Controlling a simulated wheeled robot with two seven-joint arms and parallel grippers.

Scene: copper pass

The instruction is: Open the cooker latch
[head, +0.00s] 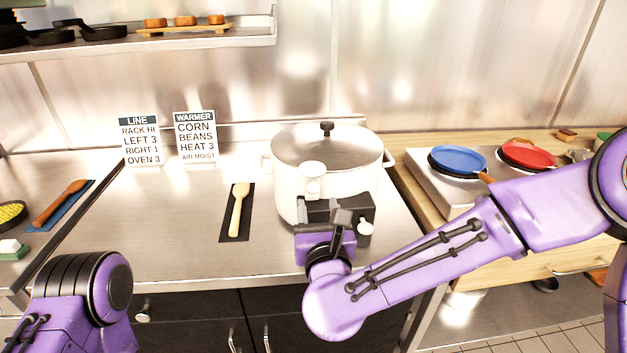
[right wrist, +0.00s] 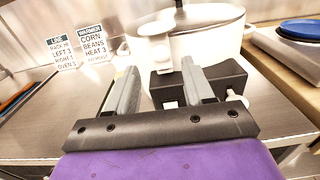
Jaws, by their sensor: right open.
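The white cooker (head: 291,196) stands on the steel counter with its lid (head: 300,147) on, a black knob on top. A white rounded latch piece (head: 312,170) sticks out at its front, above a black block (head: 362,207). In the right wrist view the latch piece (right wrist: 181,47) shows beyond the fingers and the black block (right wrist: 228,74) partly behind the right finger. My right gripper (head: 328,222) is open and empty in front of the cooker, its fingers (right wrist: 162,82) spread. Whether they touch the latch is unclear. Only my left arm shows; its gripper is out of view.
A wooden spoon (head: 238,208) lies on a dark mat left of the cooker. Two signs (head: 140,140) stand at the back. Blue (head: 458,160) and red (head: 527,155) pans sit on the hob at right.

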